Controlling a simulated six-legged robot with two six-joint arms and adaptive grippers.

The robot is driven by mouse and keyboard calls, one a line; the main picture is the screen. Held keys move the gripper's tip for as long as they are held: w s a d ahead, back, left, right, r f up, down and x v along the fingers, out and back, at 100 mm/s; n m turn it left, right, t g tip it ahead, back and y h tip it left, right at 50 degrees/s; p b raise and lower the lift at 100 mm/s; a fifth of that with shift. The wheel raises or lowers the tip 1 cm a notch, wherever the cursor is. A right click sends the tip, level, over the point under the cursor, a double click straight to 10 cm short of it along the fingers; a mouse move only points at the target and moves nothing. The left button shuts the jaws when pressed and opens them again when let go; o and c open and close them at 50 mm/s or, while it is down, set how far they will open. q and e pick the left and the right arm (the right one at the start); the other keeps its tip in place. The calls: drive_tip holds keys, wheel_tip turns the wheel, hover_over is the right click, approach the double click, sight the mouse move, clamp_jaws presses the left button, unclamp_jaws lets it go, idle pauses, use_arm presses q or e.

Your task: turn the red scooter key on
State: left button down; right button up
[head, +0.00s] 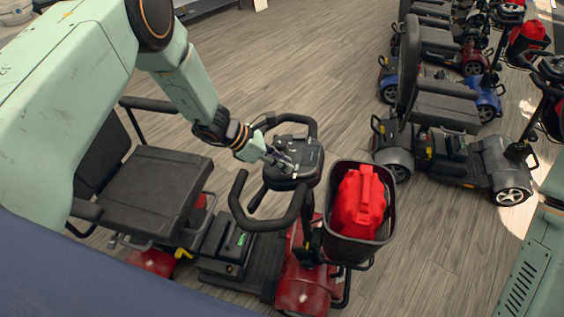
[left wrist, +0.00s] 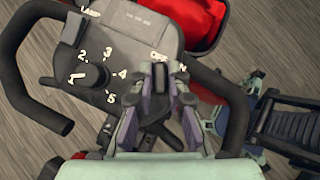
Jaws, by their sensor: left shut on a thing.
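The red scooter (head: 303,285) stands in front of me with its black control panel (head: 296,160) facing up between loop handlebars. My left gripper (head: 283,159) reaches down onto this panel from the left. In the left wrist view, the gripper's fingers (left wrist: 167,88) are closed together at the panel's edge, just below the OFF and ON labels (left wrist: 160,54). My right gripper is not in view.
The scooter's black seat (head: 153,192) is at the left. Another scooter (head: 450,150) and more in rows stand at the right. Bare wood floor (head: 290,80) lies between.

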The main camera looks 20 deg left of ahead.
use_arm(q)
drive_tip(key=m+g+b, duration=0.1)
drive_tip(key=m+b, duration=0.2)
drive_tip(key=m+g+b, duration=0.2)
drive_tip(key=m+b, duration=0.1)
drive_tip(key=m+g+h+b, duration=0.1)
drive_tip(key=m+g+b, duration=0.1)
drive_tip(key=b, duration=0.1)
drive_tip(key=shift+w+f+m+b, duration=0.2)
drive_tip(key=shift+f+m+b, duration=0.1)
drive_tip(key=shift+f+m, duration=0.1)
drive_tip(key=shift+r+m+g+y+b, duration=0.15)
drive_tip(key=shift+m+g+y+b, duration=0.15)
drive_tip(key=shift+m+g+b, duration=1.1)
drive_tip(key=shift+s+m, duration=0.1)
drive_tip(key=shift+m, duration=0.2)
drive_tip(key=c, duration=1.3)
unclamp_jaws()
drive_tip(key=shift+r, duration=0.15)
drive_tip(key=shift+r, duration=0.1)
drive_tip(key=v, duration=1.2)
drive_tip(key=shift+s, duration=0.15)
